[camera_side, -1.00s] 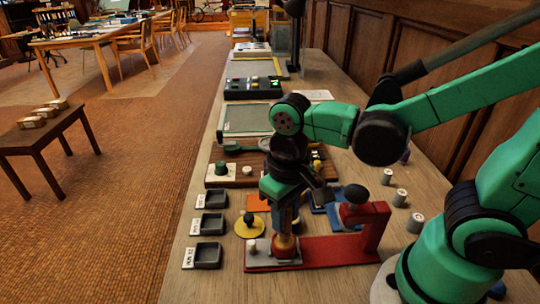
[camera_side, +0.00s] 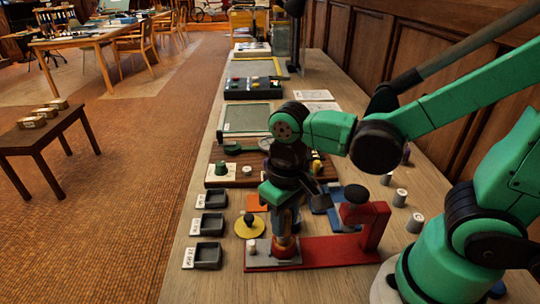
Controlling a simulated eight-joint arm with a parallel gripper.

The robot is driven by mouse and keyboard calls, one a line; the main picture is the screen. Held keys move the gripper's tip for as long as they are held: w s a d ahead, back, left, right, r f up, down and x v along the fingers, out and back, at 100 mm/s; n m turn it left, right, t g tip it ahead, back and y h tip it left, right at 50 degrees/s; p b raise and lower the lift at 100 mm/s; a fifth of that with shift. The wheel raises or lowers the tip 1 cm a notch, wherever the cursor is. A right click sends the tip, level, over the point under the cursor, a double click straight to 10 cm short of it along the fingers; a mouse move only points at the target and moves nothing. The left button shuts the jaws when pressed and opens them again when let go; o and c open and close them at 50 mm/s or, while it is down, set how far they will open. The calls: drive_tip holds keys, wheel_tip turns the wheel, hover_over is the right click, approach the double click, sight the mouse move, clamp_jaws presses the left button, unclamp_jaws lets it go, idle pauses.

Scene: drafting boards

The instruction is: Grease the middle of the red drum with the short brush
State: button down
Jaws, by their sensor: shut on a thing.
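My gripper (camera_side: 285,226) points down over the left end of a red stand (camera_side: 325,250), its jaws shut on a small wooden-coloured thing (camera_side: 284,241). Most of that thing is hidden by the jaws, so I cannot tell whether it is the short brush. Its lower end is at a grey plate (camera_side: 262,258) on the stand; I cannot tell whether they touch. The stand has a raised red arm at its right with a dark round knob (camera_side: 356,194). I cannot make out a red drum.
Three dark labelled trays (camera_side: 208,255) line the left bench edge. A yellow disc with a dark knob (camera_side: 249,227) lies close left of my gripper. Blue and orange pieces lie behind it. Several grey cylinders (camera_side: 400,198) stand at the right.

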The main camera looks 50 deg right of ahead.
drive_tip(key=shift+w+d, duration=0.1)
drive_tip(key=shift+d, duration=0.1)
idle(0.3)
drive_tip(key=shift+s+a, duration=0.3)
drive_tip(key=shift+w+d, duration=0.15)
idle(0.5)
idle(1.9)
idle(0.5)
idle(1.8)
drive_tip(key=shift+r, duration=3.5)
